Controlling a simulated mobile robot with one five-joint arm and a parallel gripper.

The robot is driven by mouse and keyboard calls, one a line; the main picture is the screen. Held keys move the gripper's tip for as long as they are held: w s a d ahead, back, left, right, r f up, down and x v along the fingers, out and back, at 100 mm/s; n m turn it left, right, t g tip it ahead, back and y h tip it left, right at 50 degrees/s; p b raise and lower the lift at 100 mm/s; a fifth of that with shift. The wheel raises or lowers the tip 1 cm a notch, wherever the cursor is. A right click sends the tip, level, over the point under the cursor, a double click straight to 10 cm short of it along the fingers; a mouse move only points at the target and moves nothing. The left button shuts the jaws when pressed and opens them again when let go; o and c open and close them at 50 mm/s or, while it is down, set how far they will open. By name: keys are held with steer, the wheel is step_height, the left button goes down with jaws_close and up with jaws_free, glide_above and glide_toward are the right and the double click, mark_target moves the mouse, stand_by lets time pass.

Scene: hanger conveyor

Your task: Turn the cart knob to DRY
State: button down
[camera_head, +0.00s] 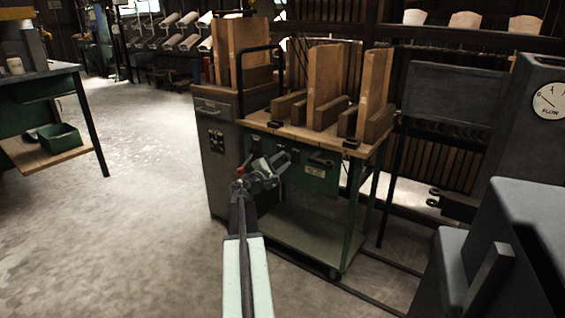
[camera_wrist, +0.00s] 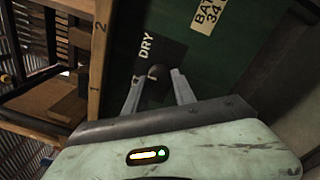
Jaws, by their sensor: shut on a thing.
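The green cart (camera_head: 301,236) stands ahead with a wooden top and a green front panel (camera_wrist: 235,72). In the wrist view the panel carries a dark plate with the white word DRY (camera_wrist: 146,45). A dark round knob (camera_wrist: 156,71) sits on this plate, just below DRY. My gripper (camera_wrist: 158,75) is shut on the knob, one finger on each side. Another white mark on the plate is mostly hidden by the left finger. I cannot tell where the knob points. In the head view my gripper (camera_head: 272,165) reaches the cart's front panel and hides the knob.
Wooden boards and blocks (camera_head: 322,88) stand on the cart top. A grey cabinet (camera_head: 217,150) is close on the left. Grey machinery with a FLOW dial (camera_head: 549,101) is at right. A bench with a green bin (camera_head: 60,137) stands far left. The floor between is clear.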

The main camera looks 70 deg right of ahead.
steer(key=m, duration=0.9)
steer(key=shift+g, duration=0.3)
steer(key=shift+m, duration=0.3)
steer(key=c, duration=1)
jaws_free()
steer(key=shift+c, duration=0.2)
steer(key=shift+r, duration=0.1)
steer(key=v, duration=0.7)
steer(key=shift+a+b, duration=0.3)
steer(key=shift+a, duration=0.1)
